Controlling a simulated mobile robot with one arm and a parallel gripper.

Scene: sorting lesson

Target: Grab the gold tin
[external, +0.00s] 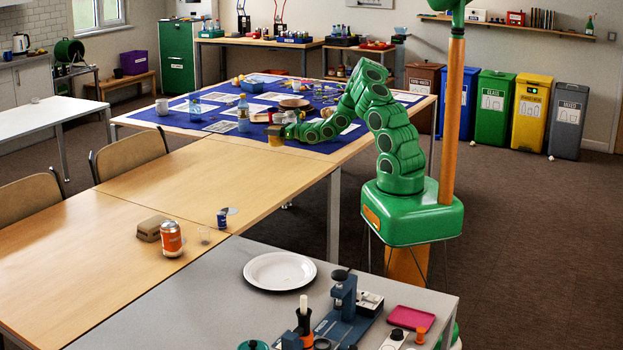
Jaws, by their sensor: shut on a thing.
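My green arm reaches left over the blue cloth on the far table. My gripper (284,132) is low over the near part of the cloth and is shut on a small gold tin (275,136). The tin is small in the picture and partly covered by my gripper. I cannot tell whether it touches the cloth or is held just above it.
An orange can (171,239) and a brown box (151,229) stand on the nearer wooden table. Coloured bins (492,108) line the right wall.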

